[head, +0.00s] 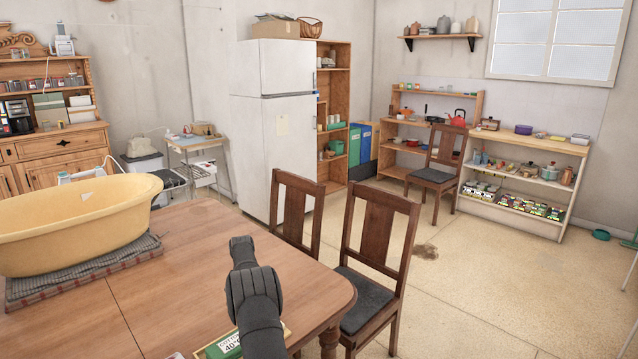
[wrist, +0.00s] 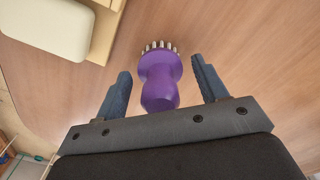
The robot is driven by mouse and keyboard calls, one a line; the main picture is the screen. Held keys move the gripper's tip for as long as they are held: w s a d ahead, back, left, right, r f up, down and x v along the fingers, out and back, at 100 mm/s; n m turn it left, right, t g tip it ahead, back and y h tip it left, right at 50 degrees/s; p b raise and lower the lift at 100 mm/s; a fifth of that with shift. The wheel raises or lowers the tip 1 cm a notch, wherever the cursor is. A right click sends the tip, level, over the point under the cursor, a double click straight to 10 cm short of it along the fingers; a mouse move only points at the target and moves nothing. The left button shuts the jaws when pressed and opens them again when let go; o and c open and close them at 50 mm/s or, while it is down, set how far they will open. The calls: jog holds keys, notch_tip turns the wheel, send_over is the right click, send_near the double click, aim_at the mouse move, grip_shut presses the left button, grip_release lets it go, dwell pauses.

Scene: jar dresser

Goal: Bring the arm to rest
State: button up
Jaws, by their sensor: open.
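In the wrist view my gripper (wrist: 159,72) is open, with its two dark blue-grey fingers apart. A purple object (wrist: 160,85) with a ring of metal pins at its far end shows between the fingers, with a gap on both sides. Brown wood lies behind it; I cannot tell how far below the fingers it is. In the head view my dark arm (head: 254,300) stands over the near right part of the wooden table (head: 190,270). My fingers are not visible in that view.
A large yellow basin (head: 70,225) sits on a folded cloth at the table's left. A green-labelled box (head: 224,346) is partly hidden beside my arm. Wooden chairs (head: 375,240) stand against the table's right side. A cream rounded object (wrist: 45,28) shows at the wrist view's upper left.

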notch_tip(320, 180, down, 2)
jog(key=shift+r, duration=2.1)
jog(key=shift+f, duration=0.1)
jog(key=shift+r, duration=4.05)
jog(key=shift+f, duration=0.15)
notch_tip(320, 180, down, 12)
jog(key=shift+r, duration=0.1)
jog(key=r, duration=0.2)
jog(key=d+r, duration=0.1)
jog(key=r, duration=0.2)
jog(key=shift+s+d+r, duration=0.1)
jog(key=shift+d+r, duration=0.05)
jog(key=shift+r, duration=0.1)
jog(key=shift+s+d+r, duration=0.1)
jog(key=shift+d, duration=0.15)
